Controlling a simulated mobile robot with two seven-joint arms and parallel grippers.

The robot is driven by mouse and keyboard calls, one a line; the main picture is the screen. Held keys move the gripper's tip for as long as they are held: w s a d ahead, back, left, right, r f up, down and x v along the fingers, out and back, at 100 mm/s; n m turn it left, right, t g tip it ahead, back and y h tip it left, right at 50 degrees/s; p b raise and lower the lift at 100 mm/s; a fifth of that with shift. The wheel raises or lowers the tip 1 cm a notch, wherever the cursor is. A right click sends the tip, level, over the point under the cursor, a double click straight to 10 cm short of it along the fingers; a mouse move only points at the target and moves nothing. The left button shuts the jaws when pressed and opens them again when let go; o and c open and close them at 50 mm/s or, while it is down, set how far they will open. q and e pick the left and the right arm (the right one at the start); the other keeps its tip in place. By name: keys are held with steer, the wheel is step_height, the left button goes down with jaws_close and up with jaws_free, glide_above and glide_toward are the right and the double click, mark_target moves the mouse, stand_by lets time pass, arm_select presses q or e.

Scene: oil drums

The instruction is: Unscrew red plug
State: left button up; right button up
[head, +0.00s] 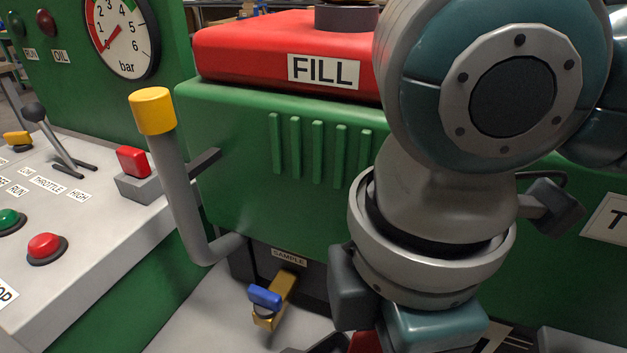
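A small red patch (364,343) shows at the bottom edge, under my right wrist; it may be the red plug, but most of it is hidden or cut off. My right arm comes in from the right and points down. My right gripper (345,342) is at the bottom edge, beside this red patch, mostly cut off and hidden by its own wrist. I cannot tell whether its fingers are open or touch the red patch. My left gripper is not in view.
A green machine (270,150) with a red FILL tank (240,50) stands behind. A grey pipe with a yellow cap (153,110) rises at left. A brass valve with a blue handle (265,297) sits left of my wrist. A control panel (100,220) carries buttons and levers.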

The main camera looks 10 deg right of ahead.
jaws_close()
stand_by(0.6)
